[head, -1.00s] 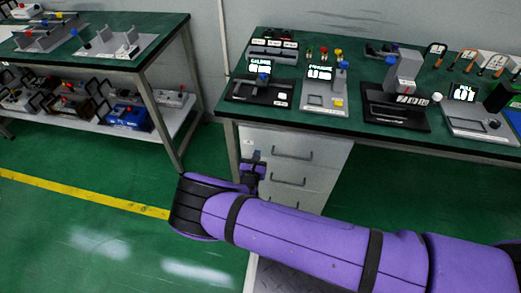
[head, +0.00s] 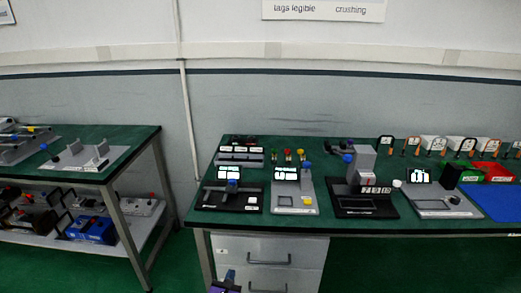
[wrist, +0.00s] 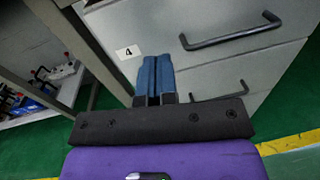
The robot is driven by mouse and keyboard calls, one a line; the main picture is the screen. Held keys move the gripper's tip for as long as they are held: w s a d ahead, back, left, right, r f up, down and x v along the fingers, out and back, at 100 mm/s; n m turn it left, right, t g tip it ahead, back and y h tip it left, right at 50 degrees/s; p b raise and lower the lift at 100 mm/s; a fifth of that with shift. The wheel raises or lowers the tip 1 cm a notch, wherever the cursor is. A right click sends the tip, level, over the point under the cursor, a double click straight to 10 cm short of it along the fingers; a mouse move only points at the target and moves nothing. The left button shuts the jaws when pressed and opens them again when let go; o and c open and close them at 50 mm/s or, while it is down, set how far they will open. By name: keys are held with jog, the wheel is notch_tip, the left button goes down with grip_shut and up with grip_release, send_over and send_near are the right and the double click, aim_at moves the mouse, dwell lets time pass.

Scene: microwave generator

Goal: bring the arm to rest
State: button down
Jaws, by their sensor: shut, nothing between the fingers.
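My gripper (wrist: 153,68) shows in the wrist view with its two blue fingers pressed together and nothing between them. It is in front of the grey drawer cabinet (wrist: 225,75), close to the label with the number 4. Whether the fingertips touch the cabinet I cannot tell. In the head view only a small purple and dark part of my arm's end shows at the bottom edge, in front of the cabinet; the rest of the arm is out of frame.
A green-topped workbench (head: 345,235) carries several devices, a red bin (head: 494,172) and a blue mat (head: 500,200). Drawer handles (wrist: 230,32) stick out near my gripper. A second bench (head: 125,145) with a lower shelf stands left. Green floor lies between them.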

jog(key=w+d+r+m+g+h, duration=0.35)
jog(key=d+r+m, duration=0.2)
jog(key=r, duration=0.45)
jog(key=w+d+r+m+g+h, duration=0.35)
jog(key=d+r+m, duration=0.2)
jog(key=r, duration=0.45)
jog(key=s+d+r+m+g+y, duration=0.1)
jog(key=d+r+m+g, duration=0.35)
jog(key=d+r, duration=0.35)
jog(key=s+d+r+m+g, duration=0.25)
jog(key=d+r+m, duration=0.4)
jog(key=r, duration=0.35)
jog(key=s+d+r+m+g+y, duration=0.2)
jog(key=s+d+r+m+y, duration=0.3)
jog(key=s+d+r, duration=0.65)
jog(key=s+d+r+m+t+y, duration=0.1)
jog(key=s+d+r+m+y, duration=0.1)
jog(key=s, duration=0.6)
jog(key=s+d+r+m+t+y, duration=0.1)
jog(key=s+d+r+m+t, duration=0.1)
jog(key=s+r+m, duration=0.2)
jog(key=s+r, duration=0.3)
jog(key=s, duration=0.1)
jog(key=shift+d+t+y, duration=0.15)
jog(key=shift+t+y, duration=0.15)
jog(key=shift+y, duration=0.1)
